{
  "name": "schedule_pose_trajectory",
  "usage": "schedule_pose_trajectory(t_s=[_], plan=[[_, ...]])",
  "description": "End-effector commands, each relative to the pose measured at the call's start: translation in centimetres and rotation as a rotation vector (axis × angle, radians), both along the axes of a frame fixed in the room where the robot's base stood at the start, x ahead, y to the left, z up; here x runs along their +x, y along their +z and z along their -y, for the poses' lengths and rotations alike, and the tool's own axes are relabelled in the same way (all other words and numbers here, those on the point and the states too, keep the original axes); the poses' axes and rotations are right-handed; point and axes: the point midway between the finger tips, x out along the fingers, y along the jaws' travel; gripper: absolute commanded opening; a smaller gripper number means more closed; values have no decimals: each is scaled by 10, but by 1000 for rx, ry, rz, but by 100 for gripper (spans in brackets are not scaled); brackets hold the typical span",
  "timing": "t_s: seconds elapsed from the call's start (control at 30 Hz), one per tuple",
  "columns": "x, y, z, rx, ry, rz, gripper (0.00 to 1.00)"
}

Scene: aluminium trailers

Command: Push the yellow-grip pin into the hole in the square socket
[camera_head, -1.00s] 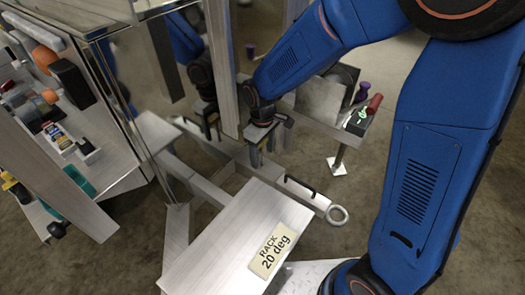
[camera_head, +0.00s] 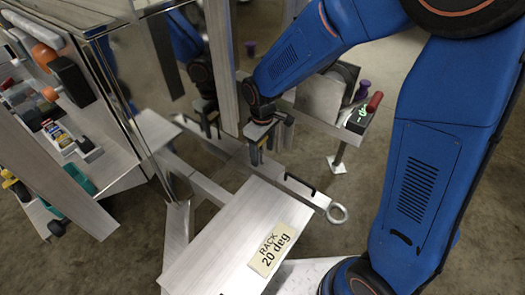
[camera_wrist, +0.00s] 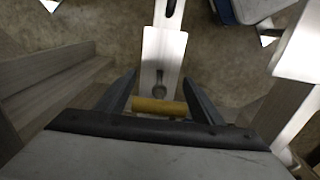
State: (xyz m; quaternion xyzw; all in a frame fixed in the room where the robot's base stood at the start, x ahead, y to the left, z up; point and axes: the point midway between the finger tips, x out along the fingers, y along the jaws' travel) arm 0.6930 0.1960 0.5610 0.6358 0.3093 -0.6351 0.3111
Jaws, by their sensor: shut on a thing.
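My gripper (camera_wrist: 160,104) is shut on the yellow-grip pin; its yellow grip (camera_wrist: 158,106) lies crosswise between the two dark fingers in the wrist view. Beyond the grip, a pale metal bar (camera_wrist: 163,48) runs away from me, with a dark slot and a round grey shape at its near end. I cannot tell whether that shape is part of the pin or of the bar. In the head view my gripper (camera_head: 262,151) points down over the trailer frame, and the pin is too small or hidden there. I cannot clearly make out the square socket or its hole in either view.
A pale rack (camera_head: 225,235) labelled "RACK 20 deg" is in front of my gripper. A tow ring (camera_head: 337,213) ends a bar at its right. A shiny upright panel and post (camera_head: 221,65) stand close left. A red-handled tool (camera_head: 374,102) lies on the shelf at right.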

Motion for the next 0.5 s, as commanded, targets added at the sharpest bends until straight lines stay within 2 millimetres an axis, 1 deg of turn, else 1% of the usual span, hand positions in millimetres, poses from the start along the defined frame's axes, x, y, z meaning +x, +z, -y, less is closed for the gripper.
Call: schedule_pose_trajectory(t_s=[0.5], plan=[[0, -3, 0, 0, 0, 0, 38]])
